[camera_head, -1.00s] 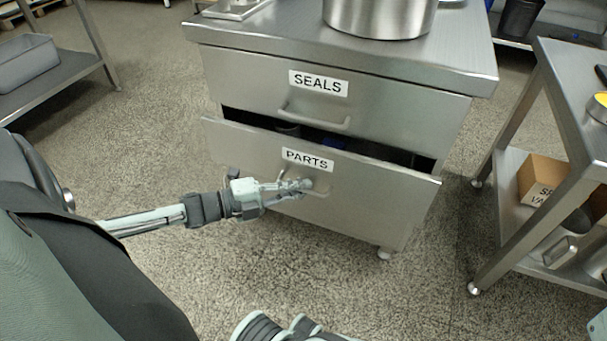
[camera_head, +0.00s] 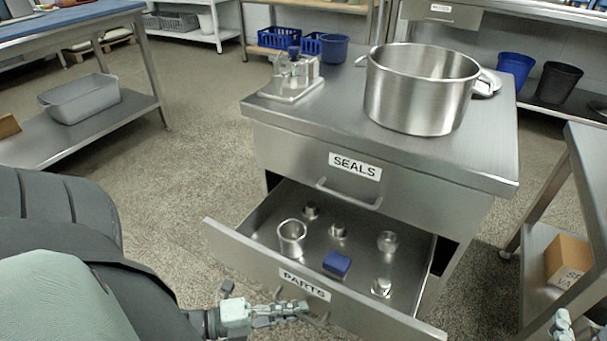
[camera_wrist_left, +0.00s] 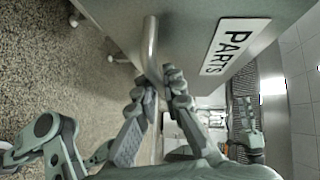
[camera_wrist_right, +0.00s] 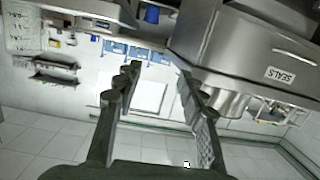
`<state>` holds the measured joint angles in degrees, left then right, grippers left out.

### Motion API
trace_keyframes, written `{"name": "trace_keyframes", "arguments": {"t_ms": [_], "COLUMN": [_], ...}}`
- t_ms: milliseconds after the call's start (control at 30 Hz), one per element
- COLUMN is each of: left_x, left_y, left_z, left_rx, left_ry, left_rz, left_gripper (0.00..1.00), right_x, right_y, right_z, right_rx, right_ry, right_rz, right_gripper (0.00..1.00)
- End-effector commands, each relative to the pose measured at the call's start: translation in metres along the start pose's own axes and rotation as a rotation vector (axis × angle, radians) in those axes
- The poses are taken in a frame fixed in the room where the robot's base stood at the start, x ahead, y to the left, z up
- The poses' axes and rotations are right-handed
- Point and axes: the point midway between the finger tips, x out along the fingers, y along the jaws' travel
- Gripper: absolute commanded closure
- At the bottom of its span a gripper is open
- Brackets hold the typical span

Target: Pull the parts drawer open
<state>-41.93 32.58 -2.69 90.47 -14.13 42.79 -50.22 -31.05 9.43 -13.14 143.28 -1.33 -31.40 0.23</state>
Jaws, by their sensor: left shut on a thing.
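The parts drawer (camera_head: 245,252) stands well open below the closed seals drawer (camera_head: 300,160). Inside it are a metal cup (camera_head: 292,240), a blue block (camera_head: 337,263) and several small metal parts. My left gripper (camera_head: 298,308) is at the front of the parts drawer, below its label. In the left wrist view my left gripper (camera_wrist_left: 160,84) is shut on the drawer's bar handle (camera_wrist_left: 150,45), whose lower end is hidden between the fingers. In the right wrist view my right gripper (camera_wrist_right: 158,75) is open and empty, away from the drawer.
A large steel pot (camera_head: 420,95) and a small tray with bottles (camera_head: 292,85) stand on the cabinet top. A steel side table (camera_head: 585,170) with a cardboard box (camera_head: 566,260) on its lower shelf is close on the right. The floor (camera_head: 190,190) to the left is clear.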

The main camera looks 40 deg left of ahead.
Motion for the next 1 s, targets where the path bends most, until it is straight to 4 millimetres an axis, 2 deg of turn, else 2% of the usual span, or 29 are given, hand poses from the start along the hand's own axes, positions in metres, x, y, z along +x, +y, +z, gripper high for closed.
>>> {"name": "trace_keyframes", "arguments": {"t_ms": [133,300,700,733,800,1000], "left_x": [-0.009,-0.012,-0.013,-0.013,-0.013,-0.013], "left_y": [0.001,0.003,0.004,0.004,0.004,0.004], "left_z": [-0.006,-0.010,-0.010,-0.010,-0.010,-0.011], "left_rx": [0.001,0.001,0.001,0.001,0.001,0.001], "left_ry": [-0.004,-0.004,-0.004,-0.004,-0.003,-0.002], "left_rz": [0.001,0.001,0.001,0.001,0.001,0.000], "left_gripper": [1.00,1.00,1.00,0.88,0.82,0.82], "right_x": [-0.003,-0.005,-0.006,-0.006,-0.006,-0.006], "right_y": [0.011,0.017,0.018,0.018,0.018,0.018], "right_z": [0.021,0.034,0.037,0.037,0.037,0.036], "right_rx": [-0.013,-0.019,-0.019,-0.019,-0.019,-0.019], "right_ry": [-0.108,-0.166,-0.178,-0.177,-0.177,-0.176], "right_rz": [0.022,0.034,0.037,0.037,0.037,0.037], "right_gripper": [0.60,0.60,0.60,0.60,0.60,0.60]}}
